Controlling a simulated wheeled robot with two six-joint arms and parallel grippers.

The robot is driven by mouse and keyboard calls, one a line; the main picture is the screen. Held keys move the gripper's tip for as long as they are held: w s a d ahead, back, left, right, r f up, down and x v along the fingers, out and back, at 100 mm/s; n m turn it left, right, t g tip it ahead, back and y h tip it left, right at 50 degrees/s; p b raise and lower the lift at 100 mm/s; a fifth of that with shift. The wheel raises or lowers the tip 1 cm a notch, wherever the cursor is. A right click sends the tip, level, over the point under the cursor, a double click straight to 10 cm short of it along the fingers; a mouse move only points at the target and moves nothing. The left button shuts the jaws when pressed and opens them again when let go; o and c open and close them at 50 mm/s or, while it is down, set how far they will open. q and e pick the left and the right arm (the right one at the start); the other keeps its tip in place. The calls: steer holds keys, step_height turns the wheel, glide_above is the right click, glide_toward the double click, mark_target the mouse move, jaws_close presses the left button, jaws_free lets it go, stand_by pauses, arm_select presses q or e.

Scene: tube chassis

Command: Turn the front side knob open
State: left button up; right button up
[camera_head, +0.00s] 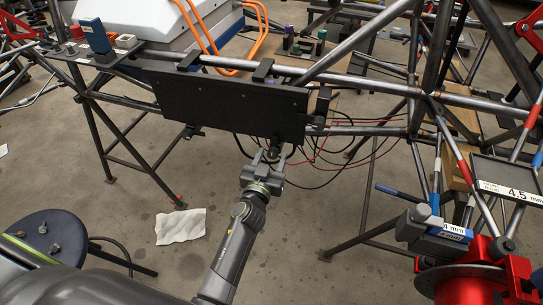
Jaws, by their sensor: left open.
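A black panel (225,102) hangs on the near side of the tube chassis (350,90). A small dark knob-like part (277,143) shows at the panel's lower right edge, partly hidden by my gripper. Another dark knob-like part (190,131) sits under the panel's lower left edge. I cannot tell for sure which one is the front side knob. My left gripper (268,157) is open, with its fingertips just below the right-hand part. I cannot tell whether they touch it. My right gripper is not in view.
Black and red cables (322,158) hang right of my left gripper. A red machine (480,278) and a blue-grey labelled tool (432,232) are at the lower right. A round dark stool (50,236) is at the lower left. White paper (181,226) lies on open floor.

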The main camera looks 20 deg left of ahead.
arm_select(q)
steer(key=c, duration=1)
steer(key=shift+o, duration=0.2)
